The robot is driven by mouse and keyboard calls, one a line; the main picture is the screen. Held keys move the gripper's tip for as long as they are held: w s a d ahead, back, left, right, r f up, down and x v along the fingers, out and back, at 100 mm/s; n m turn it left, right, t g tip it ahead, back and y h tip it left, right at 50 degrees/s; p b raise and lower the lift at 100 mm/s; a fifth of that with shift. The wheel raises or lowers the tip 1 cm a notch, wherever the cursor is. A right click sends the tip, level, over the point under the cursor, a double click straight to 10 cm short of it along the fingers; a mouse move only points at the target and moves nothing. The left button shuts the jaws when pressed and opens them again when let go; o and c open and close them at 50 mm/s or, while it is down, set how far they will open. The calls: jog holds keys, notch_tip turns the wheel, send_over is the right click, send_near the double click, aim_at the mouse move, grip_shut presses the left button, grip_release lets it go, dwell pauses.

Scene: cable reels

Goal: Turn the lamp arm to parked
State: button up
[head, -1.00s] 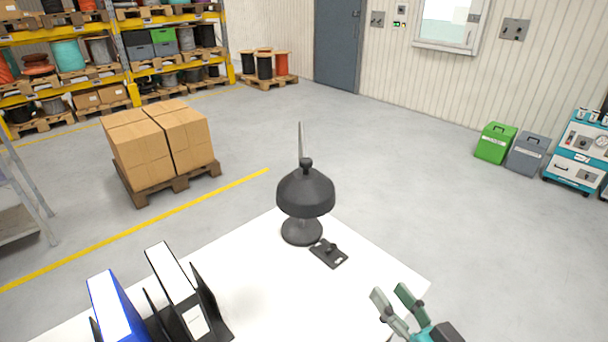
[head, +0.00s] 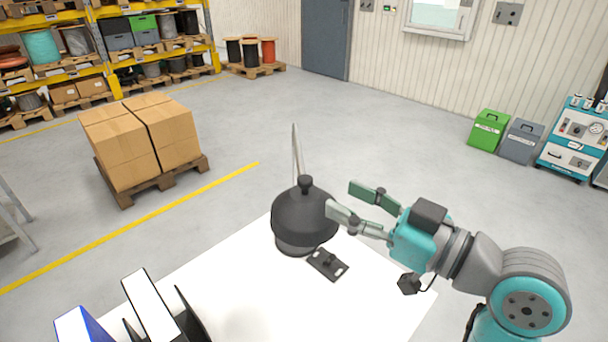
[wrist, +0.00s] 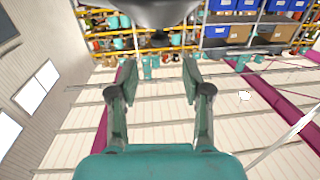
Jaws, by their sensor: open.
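The lamp (head: 303,215) stands on the white table, with a dark dome shade, a small knob on top and a round dark base. A thin grey upright piece (head: 297,150) shows behind the shade; I cannot tell how it joins the lamp. My gripper (head: 344,198) reaches in from the right, its fingers open and empty, close to the shade's right side. I cannot tell whether a finger touches it. In the wrist view the open fingers (wrist: 159,80) point towards a dark rounded shape at the top edge, probably the shade.
A small black plate (head: 327,264) lies on the white table (head: 260,310) in front of the lamp. Binders (head: 152,305) stand at the table's lower left. The table's front right is clear. Boxes on a pallet (head: 140,140) stand on the floor beyond.

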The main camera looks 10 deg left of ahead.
aim_at(311, 182)
jog(key=x, duration=0.9)
grip_shut()
